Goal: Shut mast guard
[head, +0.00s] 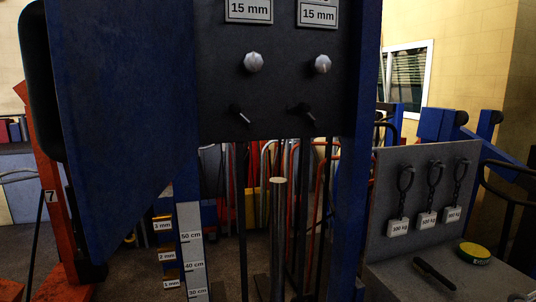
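A large dark blue panel (120,120) stands at the left, close to me and seen at an angle. It looks like the mast guard, swung out from the frame, but I cannot be sure. Its hinge side seems to meet the dark mast plate (285,95); a latch is not clear. Between the blue uprights (360,170) under the plate, the mast's inside shows open, with a vertical rod (278,230) and thin bars. My gripper is not in view.
The plate carries two silver knobs, two black levers and "15 mm" labels. A height scale (192,250) stands at lower left. At right, a grey board (425,200) holds hanging weights above a shelf with a yellow-green disc (474,253) and a black handle (435,273).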

